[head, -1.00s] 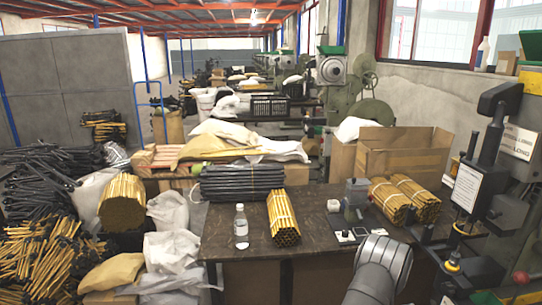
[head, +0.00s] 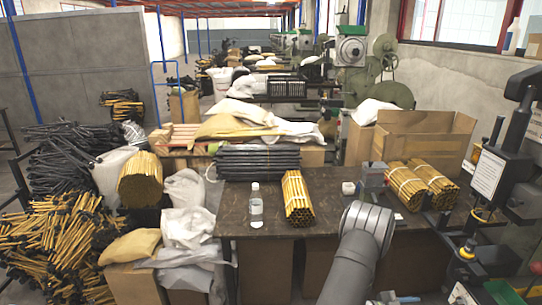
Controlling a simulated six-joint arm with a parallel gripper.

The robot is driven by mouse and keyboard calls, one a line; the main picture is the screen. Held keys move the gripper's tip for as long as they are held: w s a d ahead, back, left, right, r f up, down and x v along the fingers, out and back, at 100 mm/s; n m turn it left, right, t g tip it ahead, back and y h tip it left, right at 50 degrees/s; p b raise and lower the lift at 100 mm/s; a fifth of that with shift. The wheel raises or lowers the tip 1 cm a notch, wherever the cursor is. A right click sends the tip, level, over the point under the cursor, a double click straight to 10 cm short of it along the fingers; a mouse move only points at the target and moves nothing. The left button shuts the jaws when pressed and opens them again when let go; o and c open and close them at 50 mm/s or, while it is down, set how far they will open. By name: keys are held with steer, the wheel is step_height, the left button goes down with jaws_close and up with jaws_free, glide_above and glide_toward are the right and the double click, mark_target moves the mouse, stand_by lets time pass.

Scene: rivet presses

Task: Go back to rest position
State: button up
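A thick grey link and rounded joint of my arm (head: 362,235) rise from the bottom of the head view, right of centre, in front of the dark work table (head: 238,222). The joint overlaps the table's front edge in the picture.
On the table are a clear bottle (head: 256,206), a yellow rod bundle (head: 297,198), a black rod bundle (head: 257,162), a grey device (head: 373,177) and more yellow bundles (head: 420,184). A cardboard box (head: 425,138) stands behind. A dark press (head: 490,185) is at right, rod piles (head: 60,240) at left.

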steer(key=d, duration=1.3)
steer(key=shift+s+d, duration=0.1)
steer(key=shift+d, duration=0.3)
steer(key=shift+a+n, duration=0.2)
steer(key=shift+n, duration=0.6)
steer(key=n, duration=0.7)
steer(key=shift+w+a, duration=0.1)
steer(key=shift+w, duration=0.1)
steer(key=m, duration=0.8)
glide_toward(456, 303)
steer(key=d, duration=0.9)
steer(key=shift+d+f, duration=0.1)
steer(key=shift+d, duration=0.05)
